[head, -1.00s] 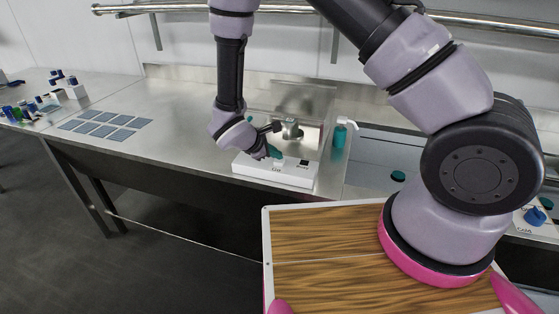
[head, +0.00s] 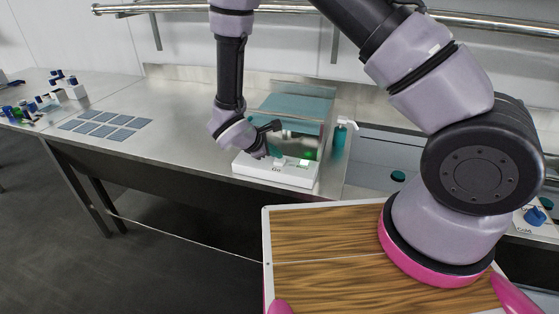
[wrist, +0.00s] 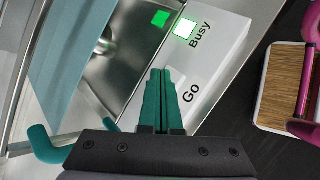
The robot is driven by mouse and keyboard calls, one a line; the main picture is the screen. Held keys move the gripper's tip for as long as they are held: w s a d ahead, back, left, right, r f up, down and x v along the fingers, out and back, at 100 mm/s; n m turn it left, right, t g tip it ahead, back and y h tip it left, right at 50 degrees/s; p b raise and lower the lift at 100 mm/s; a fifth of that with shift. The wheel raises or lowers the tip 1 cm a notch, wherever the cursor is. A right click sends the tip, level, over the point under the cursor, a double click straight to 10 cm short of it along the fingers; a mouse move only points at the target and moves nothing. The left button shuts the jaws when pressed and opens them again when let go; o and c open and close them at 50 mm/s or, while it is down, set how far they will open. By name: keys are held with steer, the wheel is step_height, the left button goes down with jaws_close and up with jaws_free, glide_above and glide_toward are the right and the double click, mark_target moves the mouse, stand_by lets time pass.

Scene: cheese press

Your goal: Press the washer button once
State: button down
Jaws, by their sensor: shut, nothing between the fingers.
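The washer (head: 262,172) is a steel unit with a white front panel at the counter's front edge. The panel carries a pale "Go" button (head: 278,162), and the wrist view shows the "Go" label (wrist: 190,92). The "Busy" lamp (wrist: 184,28) is lit bright with a green tint. A translucent teal cover (head: 297,106) is over the washer, also in the wrist view (wrist: 72,45). My gripper (wrist: 162,73) has its teal fingers together and empty, over the panel beside the "Go" label. The fingers partly hide the button area; I cannot tell whether they touch it.
A teal soap dispenser (head: 340,138) with a white pump stands right of the washer. Several blue-grey tiles (head: 105,124) lie on the counter to the left. Small bottles stand at the far left. A steel rail (head: 170,7) runs along the wall above.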

mark_target(276, 161)
steer(key=shift+r, duration=0.45)
steer(key=shift+r, duration=0.1)
steer(key=shift+r, duration=2.4)
